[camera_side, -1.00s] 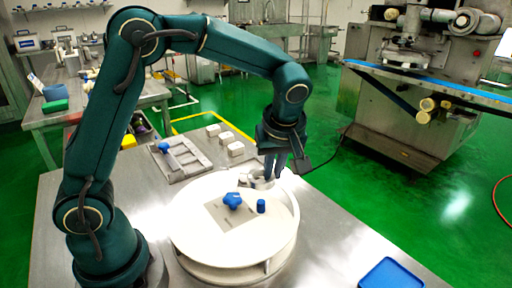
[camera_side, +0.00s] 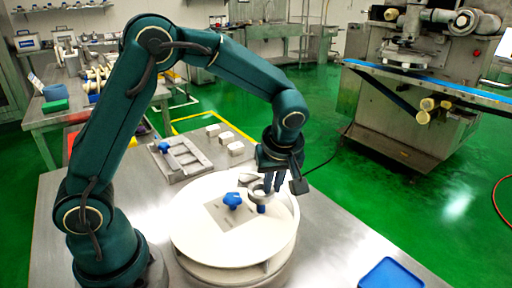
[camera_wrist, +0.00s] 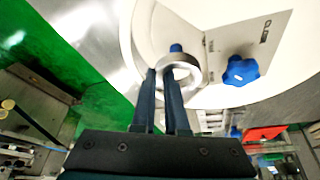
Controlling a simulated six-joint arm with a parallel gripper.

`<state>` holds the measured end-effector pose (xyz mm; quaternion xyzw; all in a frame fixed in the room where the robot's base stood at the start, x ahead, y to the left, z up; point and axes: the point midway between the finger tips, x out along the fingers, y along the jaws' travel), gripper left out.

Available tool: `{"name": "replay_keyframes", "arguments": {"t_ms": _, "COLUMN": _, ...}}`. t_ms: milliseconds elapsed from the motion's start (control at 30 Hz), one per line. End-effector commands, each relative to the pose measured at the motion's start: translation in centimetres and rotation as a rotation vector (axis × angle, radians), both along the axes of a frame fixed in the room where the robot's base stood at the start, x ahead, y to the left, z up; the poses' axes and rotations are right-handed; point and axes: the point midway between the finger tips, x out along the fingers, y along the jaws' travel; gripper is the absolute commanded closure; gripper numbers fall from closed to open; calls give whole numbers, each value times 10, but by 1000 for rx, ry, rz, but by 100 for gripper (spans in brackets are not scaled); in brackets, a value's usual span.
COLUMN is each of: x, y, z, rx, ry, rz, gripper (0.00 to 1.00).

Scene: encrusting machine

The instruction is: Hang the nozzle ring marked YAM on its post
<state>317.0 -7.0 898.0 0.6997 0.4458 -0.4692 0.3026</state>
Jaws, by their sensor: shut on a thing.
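A metal ring (camera_wrist: 181,66) is between the fingertips of my gripper (camera_wrist: 166,78) in the wrist view, and the gripper is shut on it. No YAM marking is readable on it. A short blue post (camera_wrist: 176,48) stands on the white round turntable (camera_side: 195,235), partly hidden by the ring in the wrist view. In the side view the ring (camera_side: 260,194) is right at the top of the post (camera_side: 262,209), with my gripper (camera_side: 274,189) just behind it. I cannot tell whether the ring is around the post or only above it.
A blue star-shaped knob (camera_side: 233,201) sits close to the left of the post on a grey plate (camera_side: 219,215). The turntable has a raised rim at the back right. A slotted metal fixture (camera_side: 182,158) and several white blocks (camera_side: 228,138) lie behind. A blue tray (camera_side: 391,275) is at front right.

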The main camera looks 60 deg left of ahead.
Motion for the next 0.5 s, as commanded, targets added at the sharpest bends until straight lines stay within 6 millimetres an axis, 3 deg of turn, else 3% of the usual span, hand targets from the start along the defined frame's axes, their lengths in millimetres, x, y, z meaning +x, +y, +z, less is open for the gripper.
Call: {"name": "replay_keyframes", "arguments": {"t_ms": 500, "x": 0, "y": 0, "z": -5, "rx": 0, "ry": 1, "rz": 0, "gripper": 100}}
